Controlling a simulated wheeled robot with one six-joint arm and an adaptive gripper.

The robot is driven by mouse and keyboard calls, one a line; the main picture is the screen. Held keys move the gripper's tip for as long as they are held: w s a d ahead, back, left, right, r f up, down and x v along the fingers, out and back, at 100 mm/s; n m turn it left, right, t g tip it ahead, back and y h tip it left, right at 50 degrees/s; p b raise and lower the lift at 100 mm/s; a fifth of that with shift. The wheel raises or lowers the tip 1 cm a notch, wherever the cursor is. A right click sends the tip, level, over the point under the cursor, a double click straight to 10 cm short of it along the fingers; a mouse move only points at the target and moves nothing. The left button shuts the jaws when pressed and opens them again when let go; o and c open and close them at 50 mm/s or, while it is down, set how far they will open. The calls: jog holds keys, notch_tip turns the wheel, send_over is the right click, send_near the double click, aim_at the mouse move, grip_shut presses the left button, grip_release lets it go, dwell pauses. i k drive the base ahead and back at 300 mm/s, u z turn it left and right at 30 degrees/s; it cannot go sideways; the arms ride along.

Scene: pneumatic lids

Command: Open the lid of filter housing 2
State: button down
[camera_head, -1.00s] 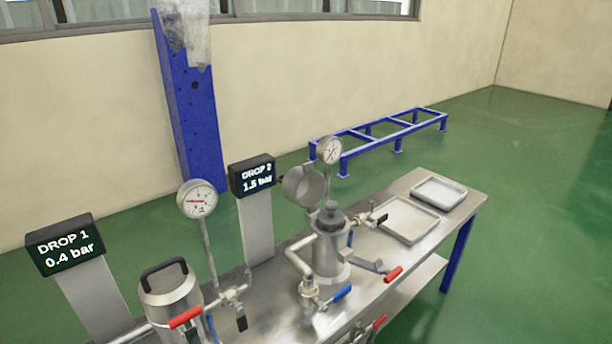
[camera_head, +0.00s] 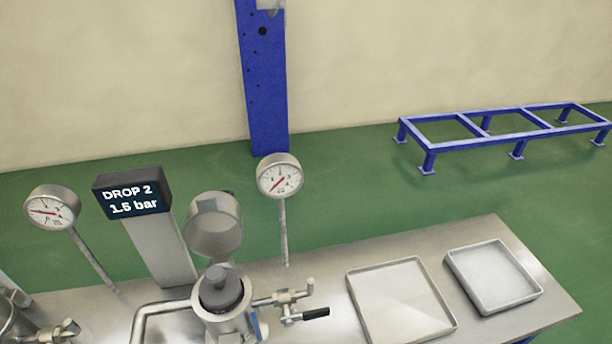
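Filter housing 2 (camera_head: 231,325) is a metal cylinder at the bottom of the head view, left of centre, beside the "DROP 2" display (camera_head: 132,195) reading 1.5 bar. Its round metal lid (camera_head: 214,228) stands swung up behind the housing's top, so the housing is open. A dark grey cylindrical element with a knob (camera_head: 221,288) shows in the mouth of the housing. The lower part of the housing is cut off by the picture's edge. My gripper is not in view.
A gauge (camera_head: 280,176) stands behind the housing and another (camera_head: 52,208) at the left. A black-handled valve (camera_head: 290,304) sits right of the housing. Two shallow trays, one larger (camera_head: 355,305) and one smaller (camera_head: 455,275), lie on the metal bench (camera_head: 475,232). A blue frame (camera_head: 520,148) stands on the floor beyond.

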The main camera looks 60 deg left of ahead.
aim_at(213, 228)
jog(key=i, duration=0.9)
jog(key=u, duration=2.4)
